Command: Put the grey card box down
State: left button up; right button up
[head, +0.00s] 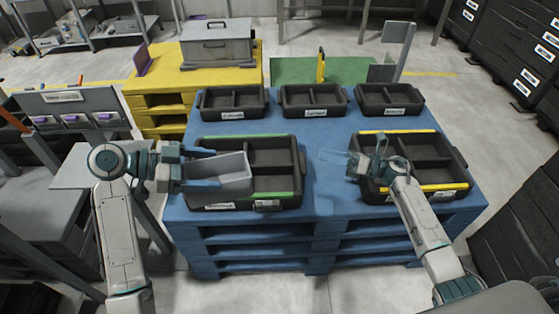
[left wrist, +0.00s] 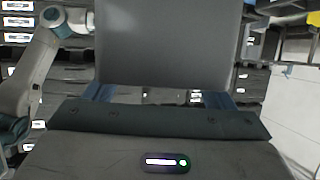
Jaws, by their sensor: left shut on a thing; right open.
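The grey card box (head: 236,172) is held in my left gripper (head: 214,169), with one blue finger on each side of it. It is over the left part of the front-left black tray (head: 297,158), which has green strips. I cannot tell whether the box touches the tray floor. In the left wrist view the grey card box (left wrist: 165,45) fills the upper middle between the fingers. My right gripper (head: 348,162) is open and appears empty, by the left side of the front-right black tray (head: 462,170), which has yellow strips.
The trays stand on a blue pallet stack (head: 325,205). Three smaller divided black trays, including the middle one (head: 313,113), line its back edge. Behind are a yellow pallet (head: 150,88) with a grey lidded case (head: 217,50) and a green surface (head: 290,70). A bare blue strip separates the front trays.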

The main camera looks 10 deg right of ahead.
aim_at(230, 174)
jog(key=s+a+r+n+g, duration=0.2)
jog(key=a+n+g, duration=0.1)
jog(key=a, duration=0.6)
jog(key=s+a+r+n+g, duration=0.2)
jog(key=a+n, duration=0.4)
jog(key=a, duration=0.3)
jog(key=s+a+r+n+g+y, duration=0.1)
jog(key=s+a+r+n+g, duration=0.2)
jog(key=a, duration=0.6)
jog(key=shift+a+r+n+g, duration=0.15)
jog(key=shift+a+n+g, duration=0.05)
jog(key=shift+n+g, duration=0.4)
jog(key=shift+a+r+n+g, duration=0.1)
jog(key=shift+a+n+g, duration=0.1)
jog(key=shift+n+g, duration=0.35)
jog(key=c, duration=1.1)
pick_arm(q)
jog(key=o, duration=1.1)
pick_arm(e)
jog(key=shift+c, duration=0.2)
